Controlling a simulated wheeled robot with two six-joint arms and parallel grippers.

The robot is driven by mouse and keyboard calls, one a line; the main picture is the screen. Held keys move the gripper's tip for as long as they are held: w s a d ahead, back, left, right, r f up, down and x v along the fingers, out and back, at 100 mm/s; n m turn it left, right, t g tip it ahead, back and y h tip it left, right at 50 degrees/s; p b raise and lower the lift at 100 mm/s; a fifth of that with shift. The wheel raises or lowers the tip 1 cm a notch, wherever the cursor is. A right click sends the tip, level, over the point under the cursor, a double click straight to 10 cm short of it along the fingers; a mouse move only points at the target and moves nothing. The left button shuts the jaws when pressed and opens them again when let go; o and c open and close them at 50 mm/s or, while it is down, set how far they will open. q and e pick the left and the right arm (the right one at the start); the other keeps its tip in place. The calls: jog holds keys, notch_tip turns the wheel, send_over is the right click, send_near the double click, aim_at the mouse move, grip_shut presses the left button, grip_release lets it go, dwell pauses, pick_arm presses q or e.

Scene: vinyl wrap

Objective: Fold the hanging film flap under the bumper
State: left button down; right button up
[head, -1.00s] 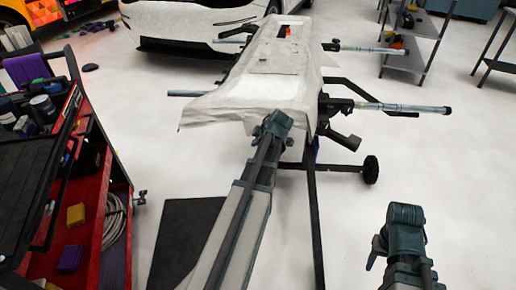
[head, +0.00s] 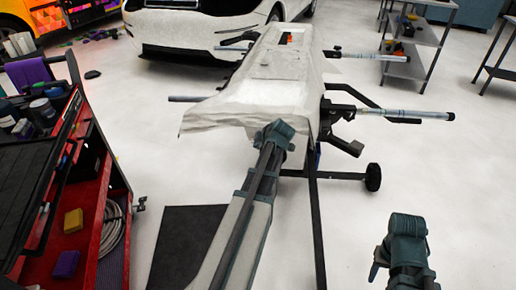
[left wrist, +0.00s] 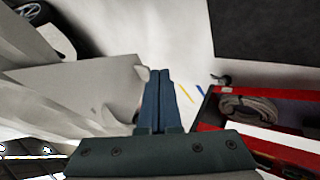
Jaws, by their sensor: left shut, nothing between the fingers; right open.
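The bumper is covered in white film (head: 262,98) and lies on a dark stand (head: 312,195) in the middle of the head view. The film hangs past the bumper's near end as a loose flap (head: 205,118). My left gripper (head: 277,132) is at this near end, close to the film; its fingertips are hidden in the head view. In the left wrist view its fingers (left wrist: 160,78) are shut and empty, beside the pale film (left wrist: 95,88); contact cannot be told. My right gripper (head: 377,268) is open at the lower right, away from the bumper.
A red tool cart (head: 95,190) with bottles stands at the left. A dark mat (head: 182,240) lies on the floor by my left arm. A white car (head: 205,30) is behind the bumper, and a shelf rack (head: 410,58) is at the back right.

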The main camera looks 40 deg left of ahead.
aim_at(259, 129)
pick_arm(q)
jog(key=w+t+y+b, duration=0.1)
jog(key=b, duration=0.2)
jog(key=w+a+f+t+y+b, duration=0.1)
jog(key=b, duration=0.2)
jog(key=w+a+f+n+t+y+b, duration=0.1)
jog(key=b, duration=0.2)
jog(key=shift+f+t, duration=0.15)
jog(key=shift+t, duration=0.25)
jog(key=shift+w+a+r+t+y, duration=0.15)
jog(key=shift+w+a+r+y, duration=0.1)
jog(key=shift+w, duration=0.1)
jog(key=shift+w+a+r+t+y, duration=0.1)
jog(key=shift+w+r+t+y, duration=0.05)
jog(key=shift+w+r, duration=0.15)
jog(key=w+a, duration=0.1)
jog(key=w+a+r+p, duration=0.1)
jog(key=w, duration=0.1)
jog(key=shift+w+a+r, duration=0.1)
jog(key=shift+w+r, duration=0.05)
jog(key=shift+w+a+r+n+t+y+b, duration=0.4)
jog(key=shift+w+r+n+t+y+b, duration=0.4)
jog(key=shift+b, duration=0.7)
jog(key=shift+s+f, duration=0.1)
jog(key=shift+s, duration=0.05)
jog(key=shift+f, duration=0.1)
